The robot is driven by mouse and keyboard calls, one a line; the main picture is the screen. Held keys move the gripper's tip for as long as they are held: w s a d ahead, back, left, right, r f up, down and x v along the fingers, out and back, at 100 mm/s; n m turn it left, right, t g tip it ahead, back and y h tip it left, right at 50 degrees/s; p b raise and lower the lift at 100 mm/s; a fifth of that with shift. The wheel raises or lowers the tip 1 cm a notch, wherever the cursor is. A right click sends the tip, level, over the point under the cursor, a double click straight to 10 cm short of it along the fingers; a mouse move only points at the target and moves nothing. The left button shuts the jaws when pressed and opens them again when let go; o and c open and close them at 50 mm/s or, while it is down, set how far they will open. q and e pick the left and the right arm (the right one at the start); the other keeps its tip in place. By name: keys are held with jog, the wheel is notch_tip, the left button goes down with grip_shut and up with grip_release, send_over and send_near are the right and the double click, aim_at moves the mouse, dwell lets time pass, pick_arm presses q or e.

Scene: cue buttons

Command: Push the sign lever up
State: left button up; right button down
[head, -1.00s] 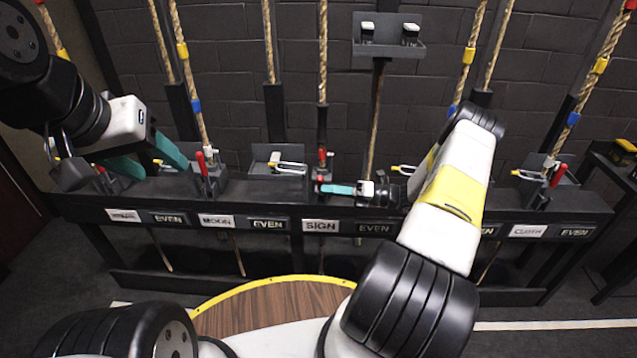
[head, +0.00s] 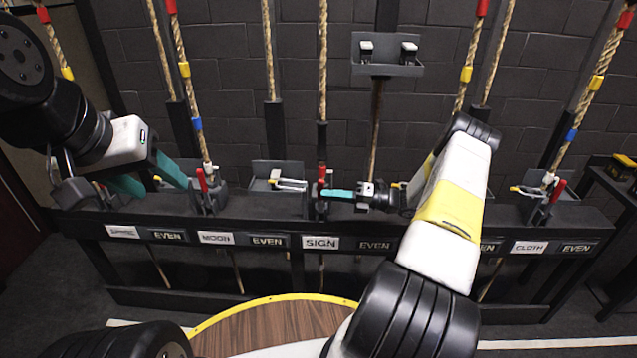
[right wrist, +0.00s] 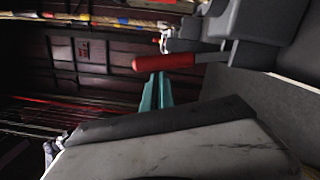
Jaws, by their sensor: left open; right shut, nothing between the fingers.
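The SIGN label (head: 321,242) is on the front of the dark rail. Above it stands the sign lever, with a red handle (head: 322,171) pointing up. My right gripper (head: 326,193) is shut and empty, its teal fingertips at the lever from the right, low on the handle. In the right wrist view the red handle (right wrist: 165,62) lies across the picture just beyond the teal fingertips (right wrist: 157,80); I cannot tell whether they touch. My left gripper (head: 150,181) is open and empty at the left, above the rail near the MOON lever (head: 202,180).
The dark rail (head: 400,232) carries more labels, including MOON (head: 215,238) and CLOTH (head: 529,247). The CLOTH lever (head: 557,190) stands at the right. Several ropes hang along the wall behind. A grey box (head: 387,68) is mounted on the wall above the rail.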

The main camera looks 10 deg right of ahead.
jog(key=s+a+r, duration=0.2)
jog(key=s, duration=0.5)
jog(key=s+a+r, duration=0.3)
jog(key=s, duration=0.5)
jog(key=shift+a, duration=0.1)
